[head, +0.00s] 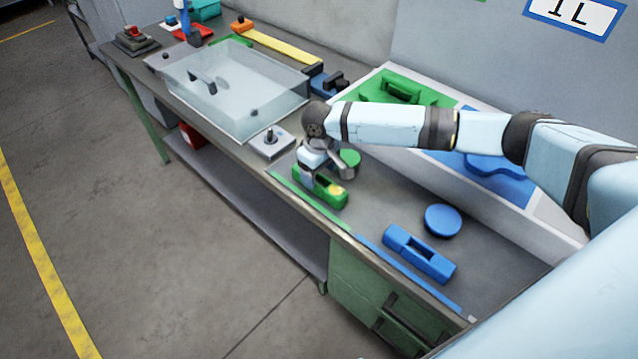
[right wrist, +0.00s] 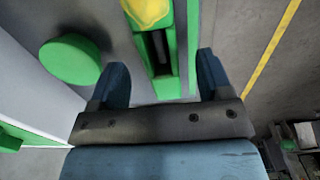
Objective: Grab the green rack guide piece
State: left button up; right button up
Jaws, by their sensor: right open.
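The green rack guide piece (head: 328,196) lies on the workbench, a long block with a slot along its top and a yellow spot at one end. In the right wrist view the green piece (right wrist: 168,88) runs between the two blue fingers, with its dark slot and the yellow spot (right wrist: 148,10) showing. My right gripper (head: 310,172) is over the far end of the piece and hides part of it. Its fingers (right wrist: 162,78) are open, one on each side, with gaps visible. My left gripper is not in view.
A green round disc (head: 349,160) lies close beside the right gripper. A blue guide piece (head: 419,253) and blue disc (head: 443,220) lie nearer. A small grey box (head: 271,143) and clear-covered case (head: 235,90) stand beyond. A tray with green and blue panels (head: 540,212) runs along the wall.

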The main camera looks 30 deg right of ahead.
aim_at(319, 183)
notch_tip(319, 183, down, 4)
jog(key=shift+w+f, duration=0.1)
jog(key=shift+f, duration=0.1)
jog(key=shift+c, duration=0.4)
jog(key=c, duration=1.1)
jog(key=shift+o, duration=0.2)
jog(key=shift+r, duration=0.1)
